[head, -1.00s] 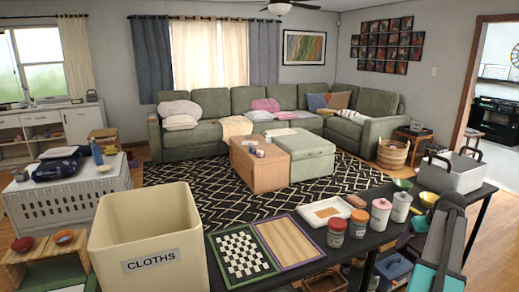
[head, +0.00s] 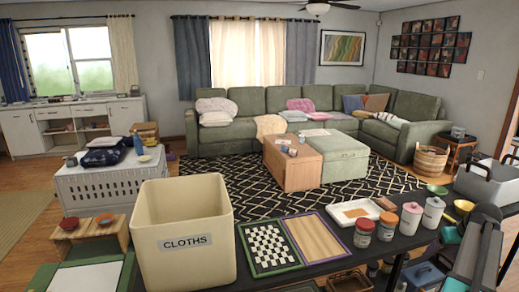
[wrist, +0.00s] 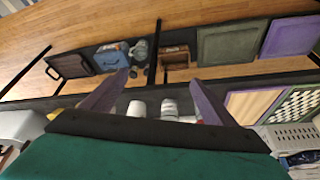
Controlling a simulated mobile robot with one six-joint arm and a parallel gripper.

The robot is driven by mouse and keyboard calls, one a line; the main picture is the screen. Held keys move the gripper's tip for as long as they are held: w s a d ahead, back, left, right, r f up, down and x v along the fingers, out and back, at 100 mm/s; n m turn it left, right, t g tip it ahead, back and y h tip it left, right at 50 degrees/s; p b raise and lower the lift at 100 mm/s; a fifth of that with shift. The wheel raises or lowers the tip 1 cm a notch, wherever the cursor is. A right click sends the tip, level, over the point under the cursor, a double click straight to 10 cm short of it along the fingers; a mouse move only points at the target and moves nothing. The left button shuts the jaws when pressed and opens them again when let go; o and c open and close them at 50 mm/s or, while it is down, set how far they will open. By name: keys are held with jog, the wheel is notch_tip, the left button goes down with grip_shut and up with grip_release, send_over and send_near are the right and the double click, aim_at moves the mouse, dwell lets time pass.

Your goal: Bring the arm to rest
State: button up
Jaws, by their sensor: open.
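My arm (head: 478,255) shows at the lower right of the head view, folded over the right part of the dark table (head: 405,243). In the wrist view, my gripper (wrist: 160,78) has its two fingers spread apart with nothing between them. It points past the table edge, with white jars (wrist: 169,108) just below the gap and the wood floor (wrist: 130,20) beyond. Where the fingertips are in the head view I cannot tell.
A cream bin labelled CLOTHS (head: 185,262) stands at front centre. A checkerboard (head: 269,246), a white tray (head: 355,212), several jars (head: 387,226) and a grey handled box (head: 487,184) are on the table. A patterned rug (head: 255,195) and green sectional (head: 245,132) lie beyond.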

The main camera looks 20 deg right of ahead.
jog(key=w+a+f+n+g+y, duration=0.1)
jog(key=w+a+f, duration=0.4)
jog(key=a+f, duration=0.3)
jog(key=w+a+f+n+g+y, duration=0.15)
jog(key=w+a+f, duration=0.3)
jog(key=a, duration=0.45)
jog(key=w+a+f+n+y, duration=0.15)
jog(key=w+a+f, duration=0.25)
jog(key=a+f, duration=0.45)
jog(key=a+f+n+g, duration=0.2)
jog(key=a+f, duration=0.6)
jog(key=a, duration=0.6)
jog(key=s+a+f+n+g, duration=0.1)
jog(key=s+a+f+g, duration=0.1)
jog(key=s+a+f, duration=0.55)
jog(key=s+a+f+g, duration=0.1)
jog(key=s+a+f, duration=0.4)
jog(key=a, duration=0.6)
jog(key=s+a+f+m+g+h, duration=0.1)
jog(key=s+a+f, duration=0.1)
jog(key=s, duration=0.7)
jog(key=s+a+f+m+g+h, duration=0.1)
jog(key=s+a+f+m, duration=0.1)
jog(key=s, duration=0.8)
jog(key=shift+a+f+g, duration=0.35)
jog(key=shift+a+f, duration=0.1)
jog(key=shift+a, duration=0.45)
